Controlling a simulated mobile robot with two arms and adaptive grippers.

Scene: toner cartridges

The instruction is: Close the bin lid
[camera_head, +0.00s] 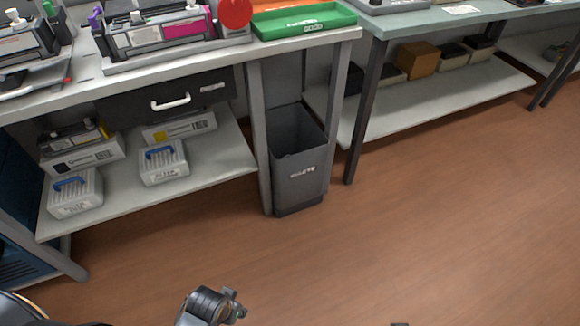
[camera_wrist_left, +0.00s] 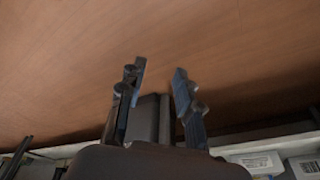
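The dark grey bin (camera_head: 299,172) stands upright on the floor beside the left workbench's leg. Its top is open and I see into its dark inside. A grey upright panel (camera_head: 283,76) behind the opening looks like the raised lid. In the head view, part of my left arm (camera_head: 210,305) shows at the bottom edge, well short of the bin. My right gripper is not in view.
The left workbench has a drawer (camera_head: 170,102) and a lower shelf (camera_head: 205,165) with boxes and blue-handled containers. A green tray (camera_head: 303,20) lies on top above the bin. Another bench with a shelf (camera_head: 440,95) stands right. The brown floor (camera_head: 400,240) before the bin is clear.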

